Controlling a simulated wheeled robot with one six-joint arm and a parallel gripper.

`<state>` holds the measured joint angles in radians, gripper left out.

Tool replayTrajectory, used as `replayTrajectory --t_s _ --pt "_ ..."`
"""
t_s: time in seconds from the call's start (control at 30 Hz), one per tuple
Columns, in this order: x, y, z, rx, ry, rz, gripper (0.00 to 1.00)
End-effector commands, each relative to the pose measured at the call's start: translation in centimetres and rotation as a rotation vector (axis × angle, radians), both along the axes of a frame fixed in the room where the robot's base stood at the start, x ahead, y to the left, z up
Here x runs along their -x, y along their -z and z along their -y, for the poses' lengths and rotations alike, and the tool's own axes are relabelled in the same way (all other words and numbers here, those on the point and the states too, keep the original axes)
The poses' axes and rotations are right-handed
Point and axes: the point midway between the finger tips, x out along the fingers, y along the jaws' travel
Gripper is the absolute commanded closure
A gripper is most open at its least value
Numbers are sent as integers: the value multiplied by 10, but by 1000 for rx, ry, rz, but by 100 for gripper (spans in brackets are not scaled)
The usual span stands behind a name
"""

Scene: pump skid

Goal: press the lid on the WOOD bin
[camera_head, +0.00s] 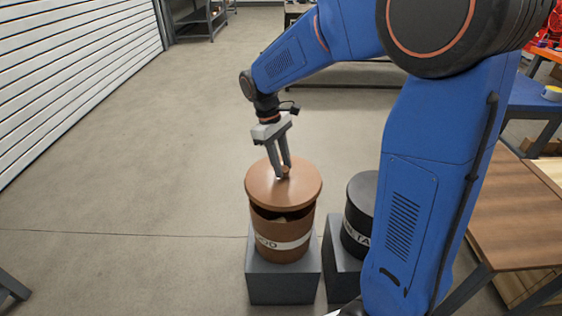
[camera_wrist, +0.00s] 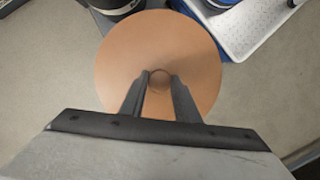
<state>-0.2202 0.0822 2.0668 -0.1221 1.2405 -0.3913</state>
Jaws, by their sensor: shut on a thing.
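The brown wood bin (camera_head: 283,239) stands on a grey block, with a white label band that is partly readable. Its round brown lid (camera_head: 262,185) is over the bin's mouth, tilted, with a dark gap showing at the front between lid and rim. Something pale shows inside the gap. My gripper (camera_head: 284,175) points down and is shut on the small knob at the lid's middle. In the wrist view the lid (camera_wrist: 120,60) fills the centre, and my gripper's fingers (camera_wrist: 160,82) sit on both sides of the knob.
A black bin (camera_head: 357,215) with a partly hidden label stands on a grey block (camera_head: 342,270) close to the right. A wooden-topped table (camera_head: 525,215) is at the far right. A white tray (camera_wrist: 255,22) shows in the wrist view.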

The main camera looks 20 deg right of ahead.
Motion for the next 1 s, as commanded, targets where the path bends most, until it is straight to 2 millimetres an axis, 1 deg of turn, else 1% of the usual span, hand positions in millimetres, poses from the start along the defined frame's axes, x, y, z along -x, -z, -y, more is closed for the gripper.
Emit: replayTrajectory --t_s 0.6,0.8,1.0 --pt "0 47 0 1 -1 -2 100" --pt "0 55 0 0 -1 0 100" --pt "0 57 0 1 -1 0 100"
